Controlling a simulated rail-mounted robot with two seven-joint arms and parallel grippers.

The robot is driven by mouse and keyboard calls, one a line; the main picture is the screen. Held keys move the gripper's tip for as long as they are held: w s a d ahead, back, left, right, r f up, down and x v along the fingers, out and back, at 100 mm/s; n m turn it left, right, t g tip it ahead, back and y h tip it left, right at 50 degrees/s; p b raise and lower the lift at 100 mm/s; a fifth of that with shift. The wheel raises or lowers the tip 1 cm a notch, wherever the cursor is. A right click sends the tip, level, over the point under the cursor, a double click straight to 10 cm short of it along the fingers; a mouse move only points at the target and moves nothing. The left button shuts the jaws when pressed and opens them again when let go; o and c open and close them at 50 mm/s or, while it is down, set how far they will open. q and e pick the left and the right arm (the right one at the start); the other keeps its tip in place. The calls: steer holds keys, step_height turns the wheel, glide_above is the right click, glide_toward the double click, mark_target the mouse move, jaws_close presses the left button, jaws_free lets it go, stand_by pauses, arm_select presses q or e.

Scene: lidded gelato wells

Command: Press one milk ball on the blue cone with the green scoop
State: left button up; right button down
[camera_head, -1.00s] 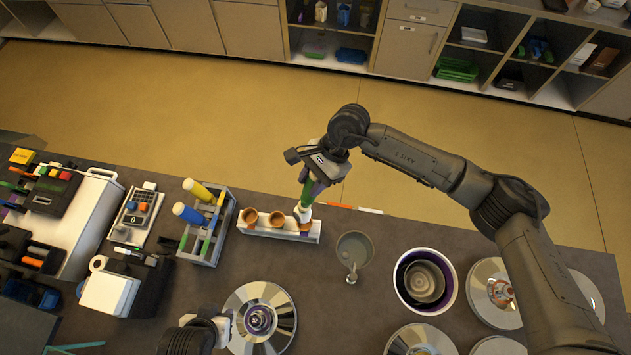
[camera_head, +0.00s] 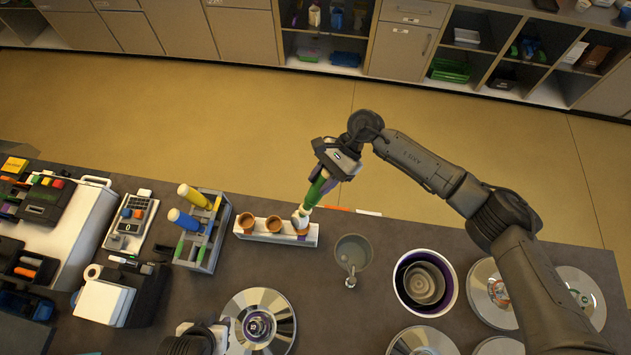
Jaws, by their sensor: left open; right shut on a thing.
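My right gripper (camera_head: 328,178) is shut on the green scoop (camera_head: 316,192), which slants down to the left. A white ball-like mass (camera_head: 299,220) shows at the scoop's lower end, at the rightmost cone (camera_head: 303,231) of a white holder (camera_head: 270,239). Whether it is pressed on or only touching, I cannot tell. The scoop's end hides part of that cone. Two more brown cones stand to its left, a middle one (camera_head: 274,224) and a left one (camera_head: 247,221). No blue marking is readable on any cone. My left gripper (camera_head: 220,333) is open at the bottom edge, partly cut off.
A rack (camera_head: 207,240) with yellow- and blue-handled tools stands left of the holder. A grey cup (camera_head: 353,252) and a purple-rimmed tub (camera_head: 426,281) stand to the right. Round metal lids (camera_head: 258,318) cover wells in front. Orange-and-white sticks lie at the far edge.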

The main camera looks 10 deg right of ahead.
steer(key=shift+w+d+f+y+b, duration=0.2)
steer(key=shift+d+f+y+b, duration=0.15)
steer(key=shift+f, duration=0.2)
steer(key=shift+w+d+f+b, duration=0.2)
steer(key=shift+d+b, duration=0.1)
steer(key=shift+b, duration=0.75)
steer(key=shift+d+g+y+b, duration=0.1)
steer(key=shift+g+y+b, duration=0.15)
steer(key=shift+g+b, duration=0.1)
steer(key=shift+w, duration=0.1)
steer(key=shift+r, duration=0.15)
steer(key=shift+r+b, duration=0.45)
steer(key=shift+r, duration=0.95)
